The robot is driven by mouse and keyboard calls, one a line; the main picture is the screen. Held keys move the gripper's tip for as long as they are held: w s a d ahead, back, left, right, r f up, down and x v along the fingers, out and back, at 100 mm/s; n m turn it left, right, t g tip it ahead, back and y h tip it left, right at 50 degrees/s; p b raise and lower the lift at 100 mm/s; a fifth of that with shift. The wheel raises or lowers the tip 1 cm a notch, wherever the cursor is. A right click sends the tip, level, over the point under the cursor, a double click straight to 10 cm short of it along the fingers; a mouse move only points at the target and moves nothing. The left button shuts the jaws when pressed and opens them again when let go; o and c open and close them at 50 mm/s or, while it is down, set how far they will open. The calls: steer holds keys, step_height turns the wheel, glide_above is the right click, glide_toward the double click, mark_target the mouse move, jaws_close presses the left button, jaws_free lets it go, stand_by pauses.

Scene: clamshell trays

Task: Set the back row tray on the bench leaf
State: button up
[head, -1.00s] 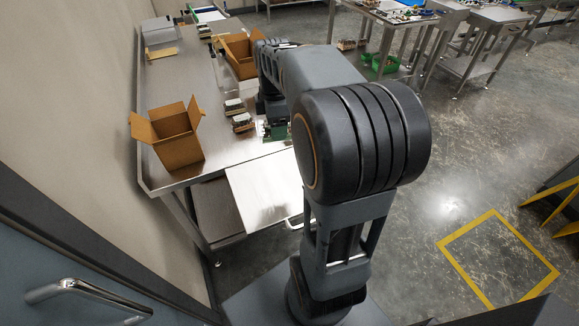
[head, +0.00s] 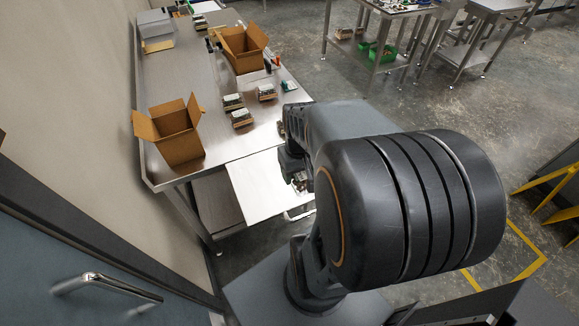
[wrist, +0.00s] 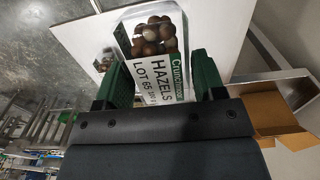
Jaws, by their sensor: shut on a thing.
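My gripper (wrist: 160,78), with green fingers, is shut on a clear clamshell tray (wrist: 158,33) of hazelnuts. Its label reads HAZELS, LOT 65. The bench leaf (head: 258,187) is a pale, shiny flap at the bench's near end, bare where I see it. In the wrist view the leaf (wrist: 84,38) lies behind the held tray and shows its reflection; I cannot tell whether they touch. In the head view my arm hides most of the gripper and tray, at the leaf's right edge. Other trays stand on the bench: one left (head: 233,102), one right (head: 266,92), one nearer (head: 241,118).
An open carton (head: 178,140) stands on the steel bench (head: 185,75) just behind the leaf, at left. Another open carton (head: 241,55) stands farther back. A wall runs along the bench's left side.

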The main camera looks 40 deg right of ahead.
steer(key=w+d+f, duration=0.1)
steer(key=w+f, duration=0.1)
steer(key=w, duration=0.1)
steer(key=w+d+f, duration=0.1)
steer(key=w+f, duration=0.1)
steer(key=w, duration=0.1)
steer(key=w+d+f+p, duration=0.1)
steer(key=w+d+f, duration=0.1)
steer(key=w+f, duration=0.1)
steer(key=shift+w+f, duration=0.1)
steer(key=shift+w, duration=0.15)
steer(key=shift+w+d+f, duration=0.15)
steer(key=shift+w+f, duration=0.35)
steer(key=shift+f, duration=0.1)
steer(key=shift+w+f, duration=0.15)
steer(key=shift+f, duration=0.05)
steer(key=shift+w+d+f, duration=0.1)
steer(key=shift+f, duration=1.5)
steer(key=shift+f, duration=0.15)
steer(key=shift+f, duration=0.15)
steer(key=o, duration=1)
steer(key=shift+c, duration=0.2)
